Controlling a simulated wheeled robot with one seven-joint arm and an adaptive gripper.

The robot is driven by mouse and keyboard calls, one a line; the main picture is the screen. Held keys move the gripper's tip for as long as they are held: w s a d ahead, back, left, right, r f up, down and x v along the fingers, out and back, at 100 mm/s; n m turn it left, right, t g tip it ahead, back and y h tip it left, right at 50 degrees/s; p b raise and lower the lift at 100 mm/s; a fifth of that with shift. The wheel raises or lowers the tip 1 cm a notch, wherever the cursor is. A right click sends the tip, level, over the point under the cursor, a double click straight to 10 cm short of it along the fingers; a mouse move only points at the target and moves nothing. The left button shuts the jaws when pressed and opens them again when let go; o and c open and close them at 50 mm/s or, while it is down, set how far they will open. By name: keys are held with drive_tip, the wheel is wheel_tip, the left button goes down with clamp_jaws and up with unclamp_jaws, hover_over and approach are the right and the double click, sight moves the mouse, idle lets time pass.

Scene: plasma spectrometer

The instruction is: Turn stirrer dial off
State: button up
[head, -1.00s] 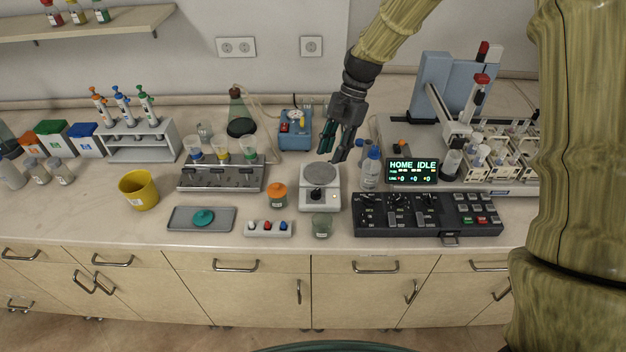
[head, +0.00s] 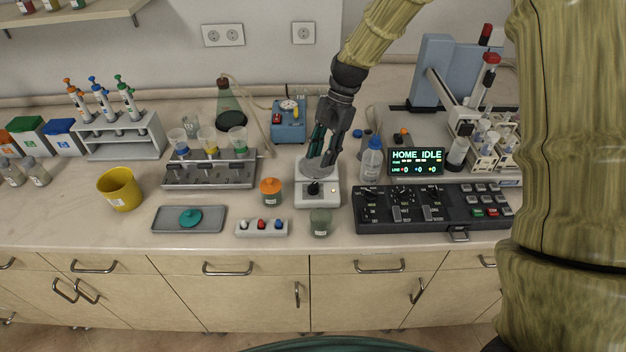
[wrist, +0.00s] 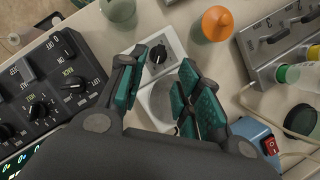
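The stirrer (head: 305,194) is a small white box with a round grey plate on top and a black dial (head: 314,188) on its front. In the wrist view the dial (wrist: 158,54) shows beyond the fingertips, with a white pointer mark. My gripper (head: 322,160) is over the stirrer's plate, pointing down, and partly hides the plate. Its two teal-padded fingers (wrist: 157,75) are apart with nothing between them. The fingers are short of the dial and do not appear to touch it. A small light spot shows to the right of the dial in the head view.
A glass beaker (head: 320,222) stands in front of the stirrer. An orange-lidded jar (head: 270,191) is close on its left, and a wash bottle (head: 371,160) on its right. A black control panel (head: 432,208) lies further right. A blue pump box (head: 288,122) stands behind.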

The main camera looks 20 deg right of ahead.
sight(313, 185)
drive_tip(key=shift+p+x, duration=1.25)
drive_tip(key=shift+x, duration=3.15)
clamp_jaws()
